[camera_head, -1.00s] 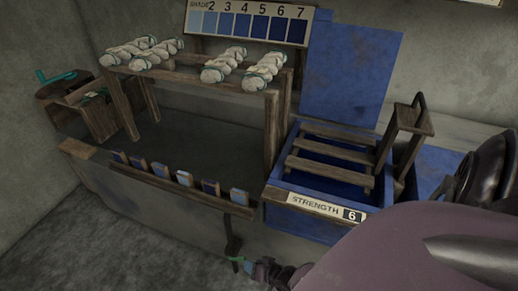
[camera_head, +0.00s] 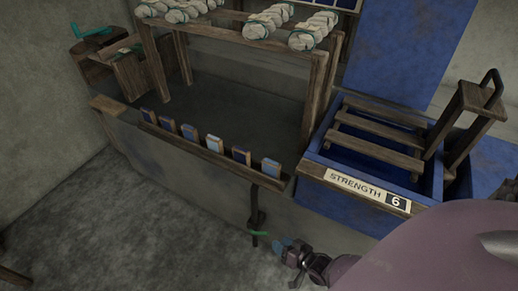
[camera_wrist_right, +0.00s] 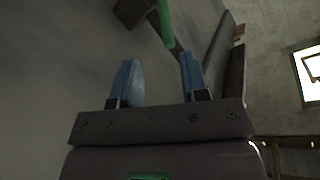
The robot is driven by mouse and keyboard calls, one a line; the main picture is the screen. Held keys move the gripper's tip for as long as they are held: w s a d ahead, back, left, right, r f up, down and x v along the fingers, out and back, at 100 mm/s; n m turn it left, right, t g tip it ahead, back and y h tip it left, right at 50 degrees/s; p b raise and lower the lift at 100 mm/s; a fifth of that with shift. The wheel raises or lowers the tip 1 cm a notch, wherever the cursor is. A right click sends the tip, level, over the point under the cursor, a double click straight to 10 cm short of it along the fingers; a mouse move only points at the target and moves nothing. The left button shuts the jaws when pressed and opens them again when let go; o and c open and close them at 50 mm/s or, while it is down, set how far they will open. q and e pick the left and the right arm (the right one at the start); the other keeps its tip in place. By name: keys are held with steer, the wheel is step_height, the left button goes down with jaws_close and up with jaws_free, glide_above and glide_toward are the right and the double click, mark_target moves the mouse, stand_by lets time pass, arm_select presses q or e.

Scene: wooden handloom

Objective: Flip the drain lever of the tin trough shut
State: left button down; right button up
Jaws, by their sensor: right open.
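The grey tin trough (camera_head: 175,165) stands along the wall. Its dark drain lever (camera_head: 254,208) hangs down the front near the right end, with a green grip (camera_head: 260,234) sticking out at its lower part. My right gripper (camera_head: 281,247), with blue fingertips, is just right of the green grip and slightly lower. In the right wrist view my open fingers (camera_wrist_right: 159,78) have nothing between them. The green grip (camera_wrist_right: 165,22) shows past the fingertips, between their lines and nearer the right finger; I see no contact. My left gripper is out of view.
A blue vat (camera_head: 350,205) marked STRENGTH 6 stands right of the trough, close above my right arm. A wooden rack (camera_head: 313,105) with pale skeins stands over the trough. The floor (camera_head: 130,225) in front is clear.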

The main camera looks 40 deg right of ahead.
mark_target(263, 234)
step_height(263, 234, down, 4)
steer(key=s+n+t+y+b, duration=0.2)
steer(key=s+n+t+b, duration=0.1)
steer(key=n+b, duration=0.3)
steer(key=shift+t+y, duration=0.4)
steer(key=shift+t, duration=0.1)
steer(key=b+x, duration=0.1)
steer(key=x, duration=0.2)
steer(key=b+x, duration=0.1)
steer(key=x, duration=0.2)
steer(key=d+r+b+x, duration=0.1)
steer(key=x, duration=0.3)
steer(key=shift+w, duration=0.25)
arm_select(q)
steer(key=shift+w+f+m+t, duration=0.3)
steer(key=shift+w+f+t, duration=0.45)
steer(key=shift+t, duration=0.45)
arm_select(e)
steer(key=shift+w+a, duration=0.15)
steer(key=shift+w, duration=0.45)
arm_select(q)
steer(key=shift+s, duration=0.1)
arm_select(e)
jaws_close()
